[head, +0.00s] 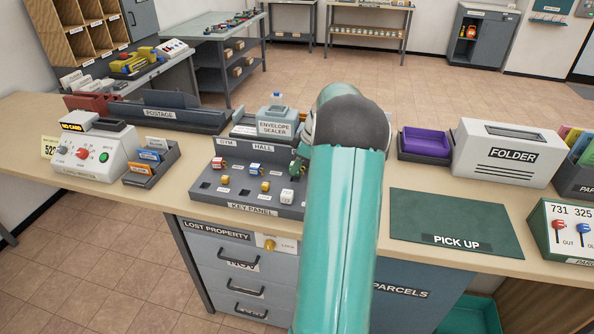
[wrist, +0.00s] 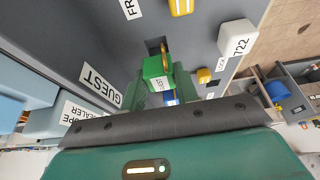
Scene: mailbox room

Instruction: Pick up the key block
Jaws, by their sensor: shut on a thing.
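In the wrist view, a green key block (wrist: 156,68) with a small white label and a brass-coloured key part sits between the fingers of my gripper (wrist: 160,84). My gripper is shut on it. The block is beside a dark square slot in the grey key panel; I cannot tell whether it is clear of the slot. In the head view, the key panel (head: 231,196) lies on the counter with several coloured key blocks. My arm hides its right end. A small green shape shows there beside my arm; I cannot tell block from finger.
To the right are a green pick-up mat (head: 450,215), a purple tray (head: 425,142) and a folder box (head: 505,150). The mat is bare.

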